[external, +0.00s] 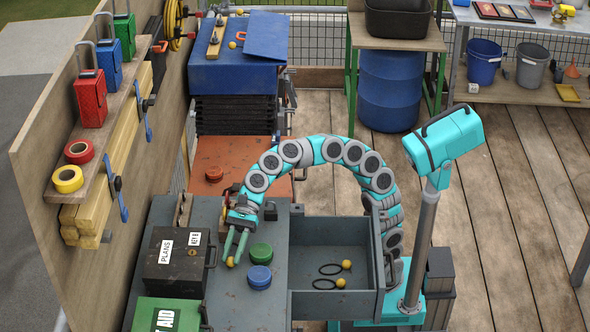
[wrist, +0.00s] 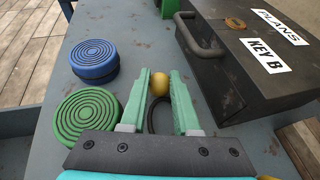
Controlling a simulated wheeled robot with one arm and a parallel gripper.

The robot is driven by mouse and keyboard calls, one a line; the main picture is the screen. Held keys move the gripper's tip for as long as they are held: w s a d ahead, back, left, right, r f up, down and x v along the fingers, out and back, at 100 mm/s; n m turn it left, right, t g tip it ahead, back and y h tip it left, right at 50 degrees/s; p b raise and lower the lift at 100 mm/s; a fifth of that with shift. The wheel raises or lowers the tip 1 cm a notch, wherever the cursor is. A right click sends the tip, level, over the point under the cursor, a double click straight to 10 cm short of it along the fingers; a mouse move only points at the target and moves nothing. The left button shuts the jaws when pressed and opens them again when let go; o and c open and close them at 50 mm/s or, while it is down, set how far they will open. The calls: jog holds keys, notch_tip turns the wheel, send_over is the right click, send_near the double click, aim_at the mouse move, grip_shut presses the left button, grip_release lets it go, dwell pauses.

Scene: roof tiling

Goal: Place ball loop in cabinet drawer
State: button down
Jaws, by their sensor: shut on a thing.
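My gripper (external: 233,259) points down over the grey cabinet top (external: 222,301), left of the open drawer. Its green fingers are shut on a ball loop, with the yellow ball (external: 230,263) at the fingertips. In the wrist view the ball (wrist: 158,85) sits between the fingertips of my gripper (wrist: 160,76), and its dark loop (wrist: 152,116) shows between the fingers. The grey cabinet drawer (external: 332,308) is pulled out. Two other ball loops (external: 346,264) (external: 341,283) lie inside it.
Green (external: 261,252) and blue (external: 259,277) round discs lie between my gripper and the drawer. A dark box labelled PLANS and KEY B (external: 178,268) stands to the left, with a green first-aid box (external: 164,317) in front. The drawer's left part is clear.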

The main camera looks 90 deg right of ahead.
jog(key=shift+f, duration=0.1)
jog(key=c, duration=0.6)
grip_release()
jog(key=shift+c, duration=0.2)
jog(key=shift+d, duration=0.1)
jog(key=p+v, duration=0.1)
jog(key=v, duration=1)
jog(key=shift+o, duration=0.6)
jog(key=shift+s+d+r, duration=0.1)
jog(key=shift+d+r, duration=0.15)
jog(key=shift+d, duration=0.1)
